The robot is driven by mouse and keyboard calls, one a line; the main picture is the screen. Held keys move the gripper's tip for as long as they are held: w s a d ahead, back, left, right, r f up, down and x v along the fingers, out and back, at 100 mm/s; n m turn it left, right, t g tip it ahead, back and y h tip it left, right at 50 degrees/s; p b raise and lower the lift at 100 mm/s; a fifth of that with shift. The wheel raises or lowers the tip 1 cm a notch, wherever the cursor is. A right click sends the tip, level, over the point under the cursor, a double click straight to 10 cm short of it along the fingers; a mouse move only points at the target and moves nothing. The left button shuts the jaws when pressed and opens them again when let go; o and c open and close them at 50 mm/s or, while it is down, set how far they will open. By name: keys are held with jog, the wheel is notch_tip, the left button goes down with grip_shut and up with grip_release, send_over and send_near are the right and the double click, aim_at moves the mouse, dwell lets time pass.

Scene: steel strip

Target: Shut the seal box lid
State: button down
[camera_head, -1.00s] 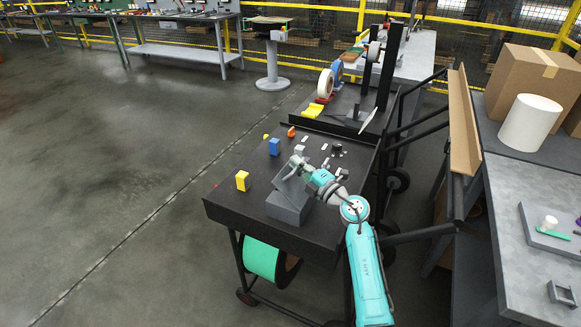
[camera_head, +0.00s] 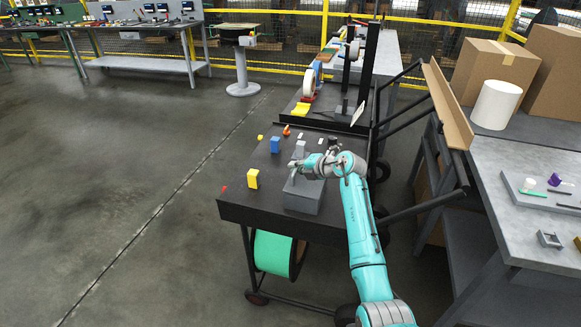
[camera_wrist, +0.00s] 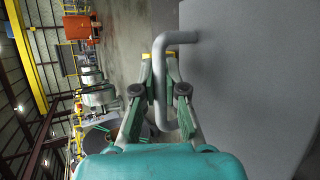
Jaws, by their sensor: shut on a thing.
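The grey seal box (camera_head: 303,201) stands near the front of the black cart top. My gripper (camera_head: 297,169) is just above its top in the head view, and my arm covers part of the lid. In the wrist view my gripper (camera_wrist: 160,72) is shut on a bent grey bar handle (camera_wrist: 176,38). The handle joins a flat grey lid face (camera_wrist: 255,80) that fills the right side. The lid lies low over the box in the head view. Whether it touches the rim all round I cannot tell.
A yellow block (camera_head: 253,179) and a blue block (camera_head: 275,145) stand on the cart left of and behind the box. A tape roll (camera_head: 308,83) stands farther back. A grey workbench (camera_head: 520,160) with cartons is at the right. Open floor lies left.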

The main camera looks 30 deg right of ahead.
jog(key=shift+s+d+f, duration=0.1)
jog(key=shift+s+f, duration=0.05)
jog(key=shift+f, duration=0.4)
jog(key=c, duration=1.3)
grip_release()
jog(key=shift+r, duration=0.2)
jog(key=shift+r, duration=0.1)
jog(key=v, duration=1.2)
jog(key=shift+r, duration=0.1)
